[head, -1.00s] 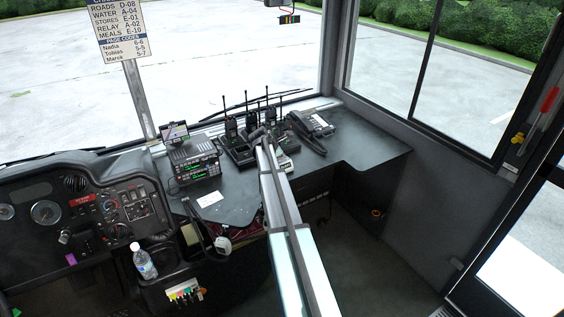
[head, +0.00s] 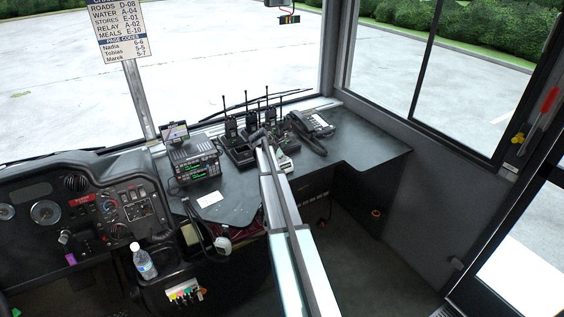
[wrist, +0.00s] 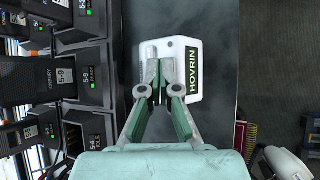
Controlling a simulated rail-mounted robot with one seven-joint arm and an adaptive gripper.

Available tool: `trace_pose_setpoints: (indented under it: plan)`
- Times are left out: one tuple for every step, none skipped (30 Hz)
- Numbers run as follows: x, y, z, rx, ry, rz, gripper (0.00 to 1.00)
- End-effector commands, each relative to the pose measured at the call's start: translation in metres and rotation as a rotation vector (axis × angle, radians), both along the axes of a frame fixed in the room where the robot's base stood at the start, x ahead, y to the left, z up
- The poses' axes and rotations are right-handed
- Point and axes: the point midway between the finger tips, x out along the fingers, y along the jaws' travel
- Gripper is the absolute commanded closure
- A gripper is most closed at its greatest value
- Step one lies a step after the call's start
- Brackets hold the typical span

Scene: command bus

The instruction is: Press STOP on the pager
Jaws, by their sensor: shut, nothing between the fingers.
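A white boxy unit with a dark green HOVRIN label (wrist: 193,72) lies on the dark desk in the wrist view. It looks like the pager, but no STOP marking is readable. In the head view the white unit (head: 286,162) is partly hidden by my arm. My gripper (wrist: 160,82) is shut and empty, with its fingertips over the white unit. I cannot tell whether they touch it. The fingers hide the middle of its face; a pale raised piece shows just beyond the tips.
Handheld radios in a charger (wrist: 78,92) stand close at the left in the wrist view. In the head view, a desk phone (head: 312,124) stands to the right and a stacked radio set (head: 196,162) to the left. The desk's right part (head: 365,150) is clear.

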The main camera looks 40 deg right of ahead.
Motion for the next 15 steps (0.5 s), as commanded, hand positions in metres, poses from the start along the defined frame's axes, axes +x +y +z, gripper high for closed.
trace_pose_setpoints:
  plan:
    - [0.0, 0.0, 0.001, 0.0, 0.0, 0.0, 1.0]
    - [0.0, 0.0, 0.002, 0.0, 0.0, 0.0, 1.0]
    - [0.001, 0.0, 0.004, 0.0, 0.0, 0.0, 1.0]
    - [0.001, 0.0, 0.005, 0.0, 0.0, 0.0, 1.0]
    - [0.001, 0.0, 0.006, 0.0, 0.0, 0.0, 1.0]
    - [0.001, 0.0, 0.008, 0.0, 0.0, 0.0, 1.0]
    - [0.002, 0.0, 0.01, 0.0, 0.0, 0.0, 1.0]
    - [0.002, 0.0, 0.011, 0.0, 0.0, 0.0, 1.0]
    - [0.002, 0.0, 0.013, 0.0, 0.0, 0.0, 1.0]
    - [0.002, 0.0, 0.014, 0.0, 0.0, 0.0, 1.0]
    - [0.003, 0.0, 0.014, 0.0, 0.0, 0.0, 1.0]
    - [0.003, 0.0, 0.015, 0.0, 0.001, -0.001, 1.0]
    - [0.003, 0.0, 0.015, 0.0, 0.001, -0.001, 1.0]
    - [0.003, 0.0, 0.015, 0.0, 0.001, -0.001, 1.0]
    - [0.003, 0.0, 0.015, 0.0, 0.001, -0.001, 1.0]
